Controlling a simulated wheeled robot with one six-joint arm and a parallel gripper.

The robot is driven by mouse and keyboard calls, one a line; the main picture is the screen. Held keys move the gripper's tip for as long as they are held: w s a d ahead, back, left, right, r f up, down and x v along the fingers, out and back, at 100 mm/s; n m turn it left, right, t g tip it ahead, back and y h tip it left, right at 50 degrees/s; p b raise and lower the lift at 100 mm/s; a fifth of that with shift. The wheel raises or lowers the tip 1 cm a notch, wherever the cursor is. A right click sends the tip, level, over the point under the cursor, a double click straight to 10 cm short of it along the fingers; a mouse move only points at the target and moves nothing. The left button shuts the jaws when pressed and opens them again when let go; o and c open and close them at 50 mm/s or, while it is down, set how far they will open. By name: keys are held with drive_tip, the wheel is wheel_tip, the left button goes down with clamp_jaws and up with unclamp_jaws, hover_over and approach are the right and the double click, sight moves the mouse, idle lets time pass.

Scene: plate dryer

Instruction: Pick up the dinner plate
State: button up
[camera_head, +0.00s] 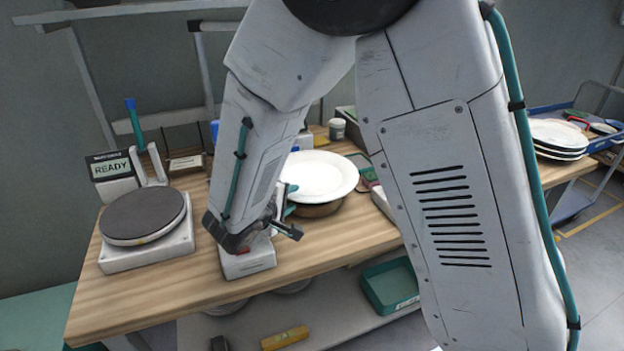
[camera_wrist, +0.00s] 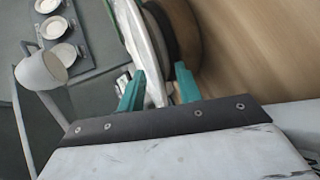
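The dinner plate (camera_head: 325,172) is white and round, and rests on a brown round support (camera_head: 318,210) on the wooden bench. My gripper (camera_head: 288,201) is at the plate's left edge, its teal fingers partly hidden by my wrist. In the wrist view, the plate (camera_wrist: 150,45) appears edge-on, with its rim between the two fingers of my gripper (camera_wrist: 158,85). A gap shows between the rim and the right finger, so the gripper looks open around the rim. The brown support (camera_wrist: 183,35) lies just beyond the right finger.
A scale with a dark round top (camera_head: 142,213) and a READY display (camera_head: 111,167) stand at the bench's left. A stack of white plates (camera_head: 558,135) sits at the right. A green bin (camera_head: 390,285) is on the lower shelf.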

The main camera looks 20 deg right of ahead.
drive_tip(key=shift+x, duration=1.1)
clamp_jaws()
drive_tip(key=shift+r, duration=0.1)
drive_tip(key=shift+r, duration=0.1)
